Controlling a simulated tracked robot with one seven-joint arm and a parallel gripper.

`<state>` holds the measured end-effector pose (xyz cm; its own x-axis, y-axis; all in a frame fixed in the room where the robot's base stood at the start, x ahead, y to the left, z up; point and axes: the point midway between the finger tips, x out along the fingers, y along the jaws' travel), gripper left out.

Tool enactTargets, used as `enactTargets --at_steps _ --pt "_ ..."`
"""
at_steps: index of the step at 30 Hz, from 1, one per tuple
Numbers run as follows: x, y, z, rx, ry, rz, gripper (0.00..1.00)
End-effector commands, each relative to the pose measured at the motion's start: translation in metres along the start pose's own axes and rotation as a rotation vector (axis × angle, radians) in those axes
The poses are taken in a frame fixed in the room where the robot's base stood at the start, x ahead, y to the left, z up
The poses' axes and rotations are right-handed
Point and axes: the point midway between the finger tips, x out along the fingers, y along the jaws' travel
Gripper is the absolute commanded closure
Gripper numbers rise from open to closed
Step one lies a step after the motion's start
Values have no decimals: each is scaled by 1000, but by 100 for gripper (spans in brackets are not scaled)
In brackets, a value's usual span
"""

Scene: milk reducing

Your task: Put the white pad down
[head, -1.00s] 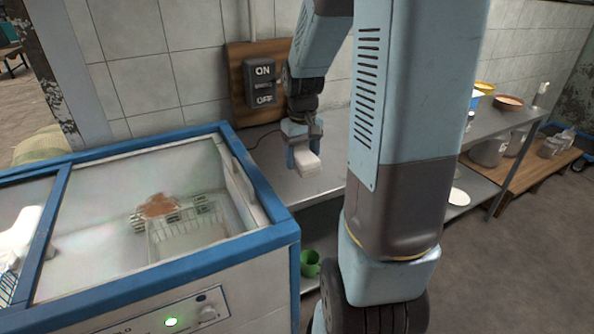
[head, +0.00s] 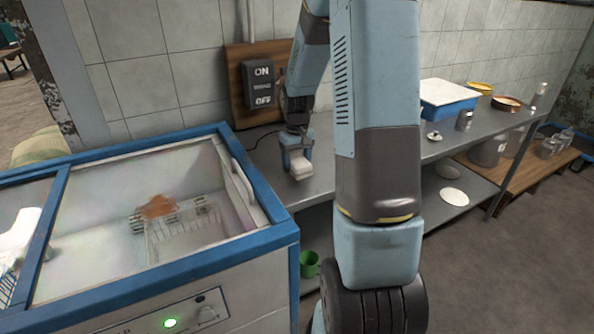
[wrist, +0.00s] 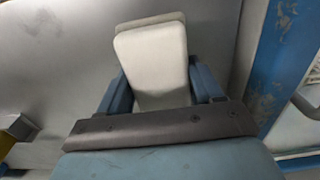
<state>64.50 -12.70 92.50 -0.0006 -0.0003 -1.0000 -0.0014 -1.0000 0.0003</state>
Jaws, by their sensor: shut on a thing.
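The white pad (head: 300,163) is a small pale block held at the end of my arm, over the grey metal counter (head: 262,160) between the freezer and my arm. My gripper (head: 297,152) is shut on it. In the wrist view the pad (wrist: 152,60) sticks out beyond the two blue fingers of my gripper (wrist: 155,85), with the grey metal surface behind it. I cannot tell whether the pad touches the counter.
The blue-edged freezer (head: 262,190) with a wire basket (head: 185,228) stands at left. An ON/OFF switch (head: 262,82) is on the wall behind. A blue tray (head: 448,105), a metal can (head: 464,120) and bowls stand further right. A green mug (head: 309,264) is below the counter.

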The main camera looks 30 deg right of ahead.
Motion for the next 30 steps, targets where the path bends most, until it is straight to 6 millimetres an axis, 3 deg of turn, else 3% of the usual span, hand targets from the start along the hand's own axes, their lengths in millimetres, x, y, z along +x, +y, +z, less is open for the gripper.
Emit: enactTargets --at_steps 8,26,27,30 --pt "32 1 -2 1 -2 -1 68" --pt "43 1 -1 1 -3 -1 68" --pt "43 1 -1 1 -3 -2 31" --pt "44 1 0 2 -6 -2 22"
